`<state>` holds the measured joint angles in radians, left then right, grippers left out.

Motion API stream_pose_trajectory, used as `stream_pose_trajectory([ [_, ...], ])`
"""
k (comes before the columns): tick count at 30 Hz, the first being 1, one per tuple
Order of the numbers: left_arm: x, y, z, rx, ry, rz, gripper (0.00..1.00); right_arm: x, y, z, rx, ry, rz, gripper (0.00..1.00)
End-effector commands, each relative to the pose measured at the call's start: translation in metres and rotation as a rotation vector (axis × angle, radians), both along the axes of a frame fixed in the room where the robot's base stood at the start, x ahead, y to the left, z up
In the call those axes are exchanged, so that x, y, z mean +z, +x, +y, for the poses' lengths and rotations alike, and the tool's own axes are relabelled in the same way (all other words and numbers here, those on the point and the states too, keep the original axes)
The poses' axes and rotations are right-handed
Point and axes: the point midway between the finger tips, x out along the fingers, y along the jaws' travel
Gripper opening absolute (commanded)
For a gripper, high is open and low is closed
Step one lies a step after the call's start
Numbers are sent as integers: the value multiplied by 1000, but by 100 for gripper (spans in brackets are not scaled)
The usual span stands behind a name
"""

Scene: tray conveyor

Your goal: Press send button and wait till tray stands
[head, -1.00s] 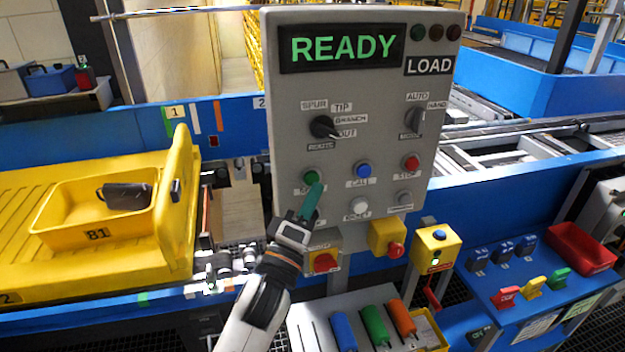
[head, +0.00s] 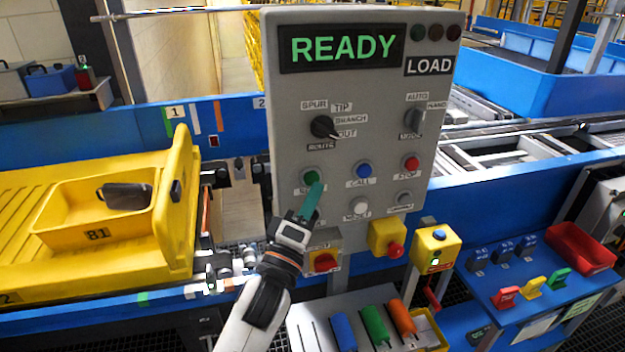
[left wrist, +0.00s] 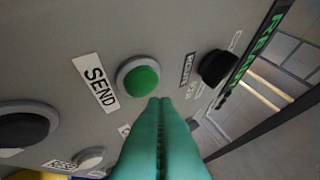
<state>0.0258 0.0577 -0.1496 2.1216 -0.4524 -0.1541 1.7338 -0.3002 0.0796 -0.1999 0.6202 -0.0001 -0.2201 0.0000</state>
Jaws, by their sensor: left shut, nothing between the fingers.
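The grey control panel (head: 290,110) stands upright in the middle, its display (head: 342,48) reading READY in green, with LOAD lit beside it. The green send button (head: 311,176) is at the panel's lower left; the left wrist view shows it (left wrist: 140,78) beside its SEND label (left wrist: 95,82). My left gripper (head: 316,186) has shut green fingers with the tips just below the button; in the left wrist view the tips (left wrist: 160,102) lie at its lower edge. I cannot tell whether they touch. The yellow tray (head: 182,215) lies on the left conveyor with a bin (head: 95,236) marked 81. My right gripper is not in view.
A blue call button (head: 363,171), red stop button (head: 411,163) and white reset button (head: 358,206) sit near the send button. A red-and-yellow switch (head: 325,262) is below. Colored handles (head: 374,326) lie on a shelf at the front.

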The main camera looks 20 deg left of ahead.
Motion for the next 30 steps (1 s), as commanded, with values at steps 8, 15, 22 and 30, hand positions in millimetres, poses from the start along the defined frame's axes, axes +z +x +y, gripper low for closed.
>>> stream_pose_trajectory([
  [8, 1, 6, 5, 1, 1, -1, 0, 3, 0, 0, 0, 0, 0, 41],
  [15, 0, 6, 5, 0, 1, -1, 0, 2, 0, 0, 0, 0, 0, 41],
  [22, 0, 8, 5, 0, 1, 0, 0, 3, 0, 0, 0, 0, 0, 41],
  [30, 0, 10, 7, 0, 1, 0, 0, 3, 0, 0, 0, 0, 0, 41],
])
